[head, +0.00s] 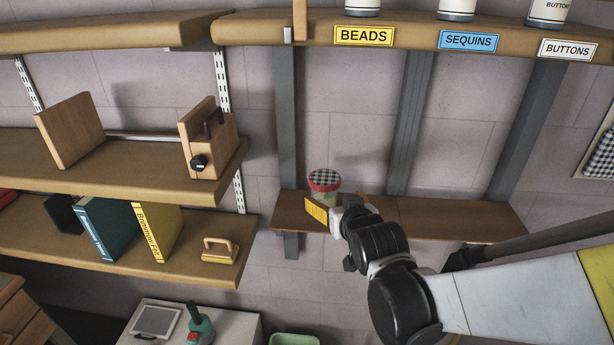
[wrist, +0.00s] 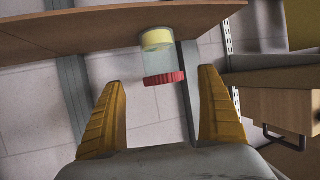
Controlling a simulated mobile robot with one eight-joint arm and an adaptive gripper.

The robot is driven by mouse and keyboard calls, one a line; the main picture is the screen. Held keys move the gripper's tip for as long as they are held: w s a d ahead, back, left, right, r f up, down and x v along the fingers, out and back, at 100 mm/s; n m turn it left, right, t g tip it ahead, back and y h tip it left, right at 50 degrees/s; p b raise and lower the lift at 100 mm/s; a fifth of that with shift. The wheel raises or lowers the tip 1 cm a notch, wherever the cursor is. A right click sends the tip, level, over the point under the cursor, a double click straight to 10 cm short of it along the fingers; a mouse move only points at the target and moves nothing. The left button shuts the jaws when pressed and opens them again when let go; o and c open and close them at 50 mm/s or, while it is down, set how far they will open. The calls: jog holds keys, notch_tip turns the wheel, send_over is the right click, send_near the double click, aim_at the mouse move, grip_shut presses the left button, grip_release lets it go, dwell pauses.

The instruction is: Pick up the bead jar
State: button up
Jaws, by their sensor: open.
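A small glass jar (head: 323,185) with a red-rimmed, black-and-white checked lid stands upright on the lower brown shelf (head: 440,218). No label is readable on it, so I cannot confirm it is the bead jar. My gripper (head: 318,212) is in front of the jar at shelf height, partly covering its lower part. In the wrist view the scene appears upside down. The jar (wrist: 157,62) shows its red lid and a yellow band at its base. My open yellow fingers (wrist: 161,78) are on either side of it in the picture, with nothing held.
An upper shelf (head: 270,30) carries BEADS (head: 364,36), SEQUINS (head: 468,40) and BUTTONS (head: 567,49) labels, with jar bottoms cut off above. Grey uprights (head: 408,120) stand behind. Left shelves hold a wooden block (head: 208,140) and books (head: 155,232). The brown shelf's right part is bare.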

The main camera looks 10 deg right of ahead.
aim_at(328, 194)
jog(key=b+x, duration=0.1)
jog(key=x, duration=0.4)
jog(key=shift+w+f, duration=0.15)
jog(key=shift+w, duration=0.2)
jog(key=b+x, duration=0.1)
jog(key=x, duration=0.4)
jog(key=shift+f, duration=0.2)
jog(key=shift+s+r, duration=0.1)
jog(key=c, duration=1.5)
jog(key=shift+o, duration=0.2)
